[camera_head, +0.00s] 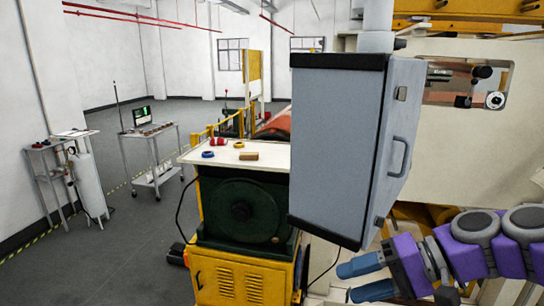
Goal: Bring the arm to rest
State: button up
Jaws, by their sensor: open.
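My gripper (366,278) is at the lower right, with two blue fingers apart and nothing between them. It points to the left. My arm (470,250), with purple and grey links, reaches in from the right edge. The gripper is below and in front of the large grey cabinet (337,150), in the picture. I cannot tell how far apart they are.
A green and yellow machine (246,272) stands left of the gripper. Its white top (215,157) bears a red item, a blue ring and a tan block. A cart (142,152), a gas cylinder (88,185) and a small stand (40,160) are at the left. Open floor (130,235) lies between.

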jog(key=s+a+f+n+g+h, duration=0.2)
jog(key=s+a+f+g+h, duration=0.15)
jog(key=s+a+f, duration=0.35)
jog(key=s+d+f+g+h, duration=0.1)
jog(key=s+d+f+h, duration=0.2)
jog(key=s+f+h, duration=0.5)
jog(key=s+f, duration=0.2)
jog(key=s, duration=0.3)
jog(key=shift+s+d+f+n, duration=0.3)
jog(key=shift+d+f, duration=0.05)
jog(key=shift+d, duration=0.05)
jog(key=shift+a, duration=0.2)
jog(key=shift+d, duration=0.1)
